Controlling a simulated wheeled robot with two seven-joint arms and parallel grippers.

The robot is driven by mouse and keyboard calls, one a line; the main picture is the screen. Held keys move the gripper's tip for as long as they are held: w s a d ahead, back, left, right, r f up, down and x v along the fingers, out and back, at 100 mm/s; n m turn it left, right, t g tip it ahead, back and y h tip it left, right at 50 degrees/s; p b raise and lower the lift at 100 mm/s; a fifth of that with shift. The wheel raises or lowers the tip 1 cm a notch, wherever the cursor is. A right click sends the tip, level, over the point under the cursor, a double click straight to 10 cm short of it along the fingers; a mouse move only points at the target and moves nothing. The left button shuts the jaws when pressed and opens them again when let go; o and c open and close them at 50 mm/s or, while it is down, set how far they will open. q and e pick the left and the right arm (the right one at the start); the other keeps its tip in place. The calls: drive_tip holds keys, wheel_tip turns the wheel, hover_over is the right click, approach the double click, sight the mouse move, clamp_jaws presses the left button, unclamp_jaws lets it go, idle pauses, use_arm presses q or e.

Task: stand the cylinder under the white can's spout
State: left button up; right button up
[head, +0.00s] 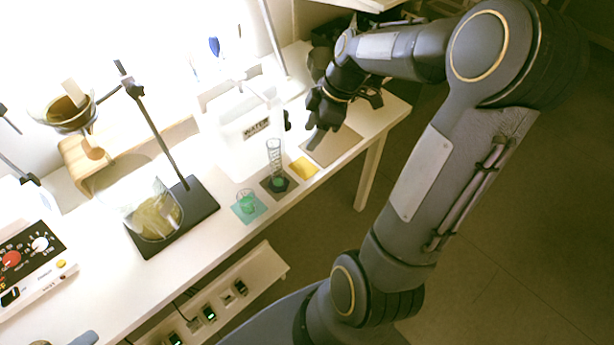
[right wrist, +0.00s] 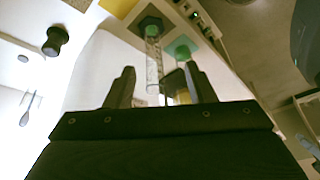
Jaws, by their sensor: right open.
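The clear graduated cylinder (head: 275,158) stands upright on a dark square mat (head: 268,190); its green foot shows. In the right wrist view the cylinder (right wrist: 153,62) shows beyond and between my finger tips. The white can (head: 238,122), lettered WATER, stands behind it on the table. A black spout (head: 287,119) sticks out of the can's right side; a black knob-like part, likely the same spout, shows in the right wrist view (right wrist: 56,40). My right gripper (head: 318,122) is open and empty, right of the can, above a grey mat. My left gripper is not in view.
A yellow mat (head: 303,167) lies right of the cylinder, and a grey mat (head: 340,146) lies farther right. A stand with a dark base (head: 195,215) and a glass vessel (head: 155,215) are farther left.

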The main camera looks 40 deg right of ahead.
drive_tip(key=s+a+r+m+t, duration=0.1)
drive_tip(key=s+a+r+m, duration=0.1)
drive_tip(key=s+a+m, duration=0.4)
drive_tip(key=s+a+r+m+t, duration=0.2)
drive_tip(key=s+a+m, duration=0.4)
drive_tip(key=s+a, duration=0.2)
drive_tip(key=shift+s+a+r+m, duration=0.15)
drive_tip(key=shift+s+r+m, duration=0.2)
drive_tip(key=shift+s, duration=0.4)
